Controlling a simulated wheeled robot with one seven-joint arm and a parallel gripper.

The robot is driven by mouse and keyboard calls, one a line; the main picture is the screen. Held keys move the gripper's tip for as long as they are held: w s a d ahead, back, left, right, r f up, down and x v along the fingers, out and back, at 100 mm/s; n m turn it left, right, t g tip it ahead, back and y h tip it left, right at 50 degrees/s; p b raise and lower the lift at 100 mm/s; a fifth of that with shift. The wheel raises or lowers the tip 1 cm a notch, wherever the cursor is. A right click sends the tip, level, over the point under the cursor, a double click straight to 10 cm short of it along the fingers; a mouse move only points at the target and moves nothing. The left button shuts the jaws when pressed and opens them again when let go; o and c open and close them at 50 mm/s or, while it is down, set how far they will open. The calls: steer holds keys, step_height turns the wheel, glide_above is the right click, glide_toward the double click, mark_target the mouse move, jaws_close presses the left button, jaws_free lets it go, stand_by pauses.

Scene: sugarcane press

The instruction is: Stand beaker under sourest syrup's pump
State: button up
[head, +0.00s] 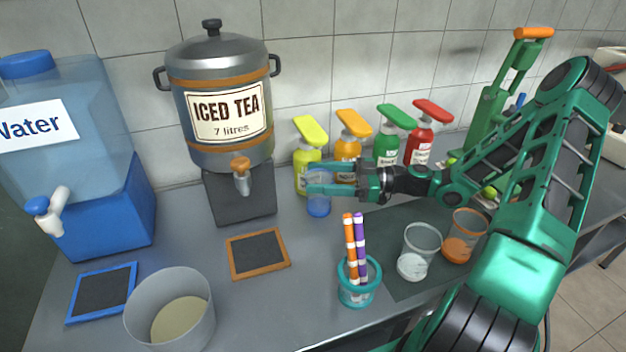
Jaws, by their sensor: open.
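A row of syrup pump bottles stands by the wall: a yellow bottle (302,158), an orange bottle (347,147), a green bottle (387,148) and a red bottle (419,141). Their labels are too small to read. A clear beaker with a blue base (318,208) stands on the counter in front of the yellow bottle, below its pump head (311,129). My gripper (313,178) reaches in from the right. Its fingers are open at the beaker's upper part and partly hide it. I cannot tell whether they touch it.
A clear white-based beaker (412,268) and an orange-based beaker (458,250) stand on a dark mat (385,285). A teal cup (358,292) holds striped sticks. An iced tea urn (213,95), a water dispenser (95,215) and a wide tub (140,312) stand left. A green press (490,115) is behind my arm.

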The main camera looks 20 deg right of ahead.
steer(key=v, duration=1.2)
steer(key=shift+w, duration=0.1)
steer(key=shift+a, duration=0.1)
